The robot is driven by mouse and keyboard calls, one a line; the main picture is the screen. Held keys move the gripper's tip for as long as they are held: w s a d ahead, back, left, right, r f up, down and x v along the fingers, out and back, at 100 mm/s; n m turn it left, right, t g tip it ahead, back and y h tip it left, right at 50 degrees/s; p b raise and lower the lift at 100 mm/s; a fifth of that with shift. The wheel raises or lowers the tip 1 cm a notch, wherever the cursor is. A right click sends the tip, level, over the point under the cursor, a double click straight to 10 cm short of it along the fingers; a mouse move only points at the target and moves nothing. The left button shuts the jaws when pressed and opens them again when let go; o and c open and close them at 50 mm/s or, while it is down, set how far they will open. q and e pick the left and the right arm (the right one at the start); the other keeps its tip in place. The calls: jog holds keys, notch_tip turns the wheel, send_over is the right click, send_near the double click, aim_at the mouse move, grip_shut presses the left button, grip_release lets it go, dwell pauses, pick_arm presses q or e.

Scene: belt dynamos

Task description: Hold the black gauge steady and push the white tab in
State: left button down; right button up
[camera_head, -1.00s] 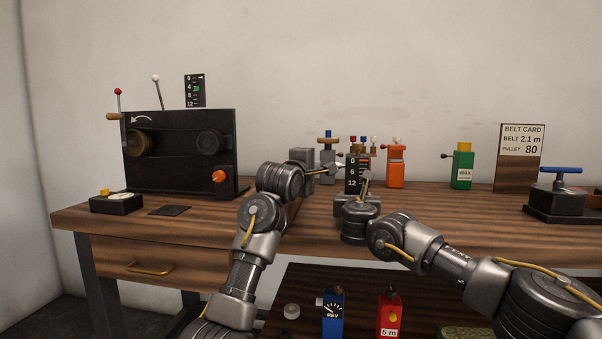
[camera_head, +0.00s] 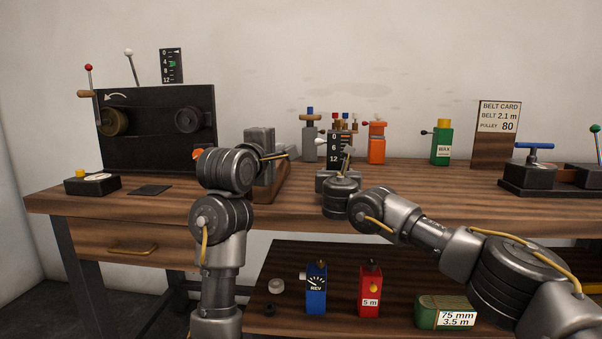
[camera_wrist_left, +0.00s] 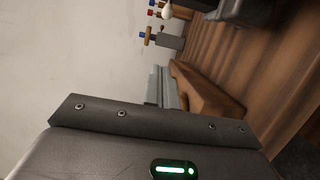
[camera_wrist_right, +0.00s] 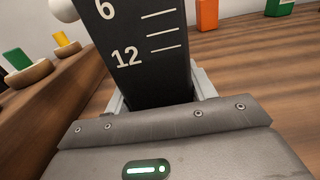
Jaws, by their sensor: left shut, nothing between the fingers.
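The black gauge (camera_head: 338,148), marked 0, 6 and 12, stands upright on the bench. My right gripper (camera_head: 343,176) is low at its front. In the right wrist view the gauge (camera_wrist_right: 145,50) sits between the grey fingers (camera_wrist_right: 160,95), which close on its sides. The white tab (camera_wrist_right: 63,8) sticks out from the gauge's left side, partly cut off by the frame. A white rounded thing in the left wrist view (camera_wrist_left: 167,10) looks like the same tab. My left gripper (camera_head: 288,155) is shut and empty, left of the gauge and apart from it.
A grey block on a wooden base (camera_head: 262,145) stands close behind my left wrist. A black machine (camera_head: 155,130) fills the bench's left.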

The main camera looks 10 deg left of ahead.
jog(key=o, duration=0.5)
